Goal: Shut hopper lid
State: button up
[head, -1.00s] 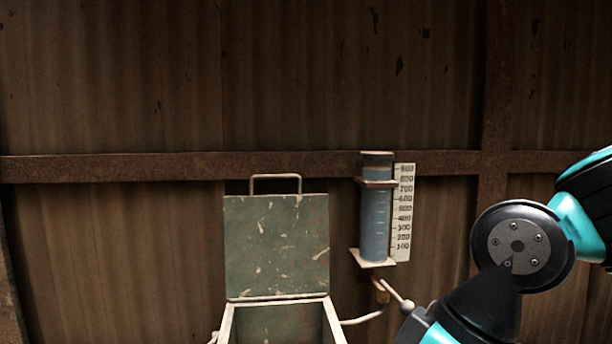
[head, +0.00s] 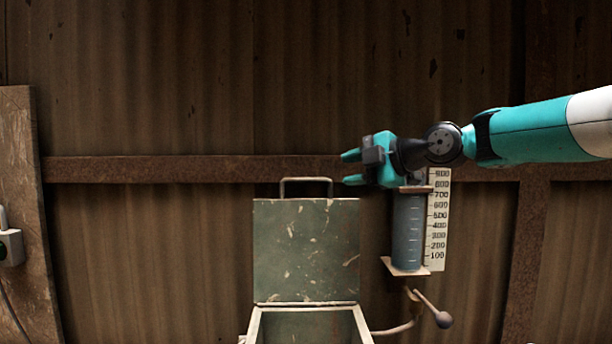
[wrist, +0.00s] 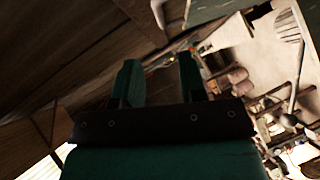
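The hopper lid (head: 305,250) is a worn green metal plate standing upright, open, at the back of the hopper (head: 254,328). A pale handle (head: 306,181) sticks up from the lid's top edge. My gripper (head: 350,168) is above and to the right of the lid handle, pointing left, with its two teal fingers apart and nothing between them. In the wrist view, my gripper (wrist: 158,75) also shows open and empty. The wrist view does not clearly show the lid. The lower part of the hopper is cut off by the head view's bottom edge.
A blue measuring cylinder (head: 407,235) with a numbered scale (head: 438,220) stands right of the lid, partly behind my arm. A lever with a round knob (head: 443,320) is below it.

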aim_at(309, 180)
jog(key=p+x, duration=0.5)
jog(key=x, duration=0.6)
jog(key=shift+w+a, duration=0.2)
jog(key=shift+a, duration=0.1)
jog(key=shift+w+a+f, duration=0.25)
jog(key=shift+w, duration=0.05)
jog(key=shift+c, duration=0.2)
grip_shut()
